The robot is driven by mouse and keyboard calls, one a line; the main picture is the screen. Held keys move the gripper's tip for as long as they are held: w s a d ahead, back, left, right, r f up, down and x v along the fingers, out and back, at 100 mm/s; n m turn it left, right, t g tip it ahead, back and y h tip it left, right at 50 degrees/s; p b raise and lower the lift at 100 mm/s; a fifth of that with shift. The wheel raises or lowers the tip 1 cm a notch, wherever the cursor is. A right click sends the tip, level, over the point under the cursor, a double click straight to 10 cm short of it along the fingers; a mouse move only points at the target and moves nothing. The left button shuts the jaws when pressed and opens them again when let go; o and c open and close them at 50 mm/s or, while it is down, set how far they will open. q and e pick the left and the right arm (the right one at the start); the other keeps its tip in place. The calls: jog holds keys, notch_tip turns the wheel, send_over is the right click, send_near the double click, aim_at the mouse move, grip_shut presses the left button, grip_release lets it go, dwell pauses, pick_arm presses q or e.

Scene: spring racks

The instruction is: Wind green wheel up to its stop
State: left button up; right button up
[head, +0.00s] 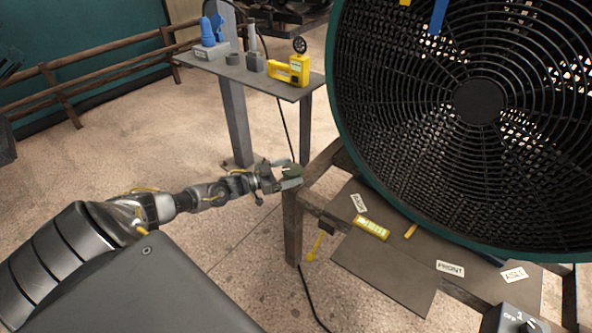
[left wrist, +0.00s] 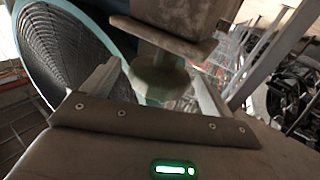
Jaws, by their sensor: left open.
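The green wheel (head: 291,170) shows small and dark at the left corner of the fan's table in the head view. In the left wrist view the green wheel (left wrist: 160,80) is a pale green round knob below a brown block. My left gripper (head: 294,177) is at the wheel, with its fingers open. In the left wrist view the two fingers of my left gripper (left wrist: 158,88) stand on either side of the wheel, with gaps visible. I cannot tell whether a finger touches it. Part of the wheel is hidden by the gripper in the head view. My right gripper is not in view.
A large caged fan (head: 480,100) stands on the brown table (head: 385,270) at right. A yellow tag (head: 316,246) hangs at the table's left side. A small shelf (head: 262,84) with tools stands behind. The floor left of the table is clear.

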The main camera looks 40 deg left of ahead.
pick_arm(q)
jog(key=shift+x, duration=1.45)
jog(key=c, duration=1)
